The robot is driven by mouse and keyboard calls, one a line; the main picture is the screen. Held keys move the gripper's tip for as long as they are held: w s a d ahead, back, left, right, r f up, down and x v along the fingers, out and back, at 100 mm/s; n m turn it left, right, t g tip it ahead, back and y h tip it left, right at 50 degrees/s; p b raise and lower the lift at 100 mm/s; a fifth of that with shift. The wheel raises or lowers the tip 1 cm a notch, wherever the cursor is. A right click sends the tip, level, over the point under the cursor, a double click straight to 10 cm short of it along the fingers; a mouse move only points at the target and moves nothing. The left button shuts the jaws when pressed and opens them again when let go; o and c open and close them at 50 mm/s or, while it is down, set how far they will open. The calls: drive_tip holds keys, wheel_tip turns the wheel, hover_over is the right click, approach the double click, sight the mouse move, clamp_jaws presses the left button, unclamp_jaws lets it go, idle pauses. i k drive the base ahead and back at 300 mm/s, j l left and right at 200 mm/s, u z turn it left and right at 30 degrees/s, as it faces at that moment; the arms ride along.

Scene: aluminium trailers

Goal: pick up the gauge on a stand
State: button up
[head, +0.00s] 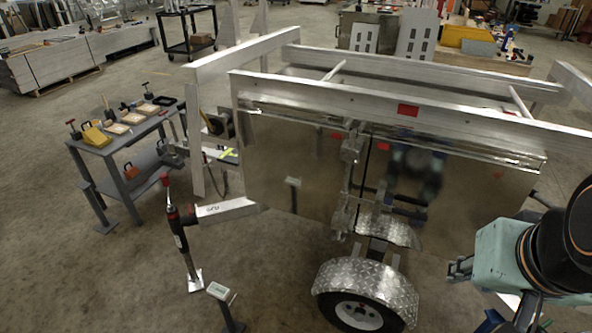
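The gauge (218,291) is a small pale box with a display face, on top of a dark upright stand (232,321) at the bottom of the head view. The lower part of the stand is cut off by the frame edge. My gripper (457,270) is at the right, in front of the trailer and well to the right of the gauge. Its small fingers point left and look apart, with nothing seen between them.
The aluminium trailer (290,165) fills the middle, with its wheel (358,312) between the gauge and my gripper. The trailer's jack (182,235) stands just left of the gauge. A grey workbench (115,150) with several tools is further left. Floor is open at lower left.

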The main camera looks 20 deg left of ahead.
sight(220, 291)
drive_tip(key=u, duration=1.8)
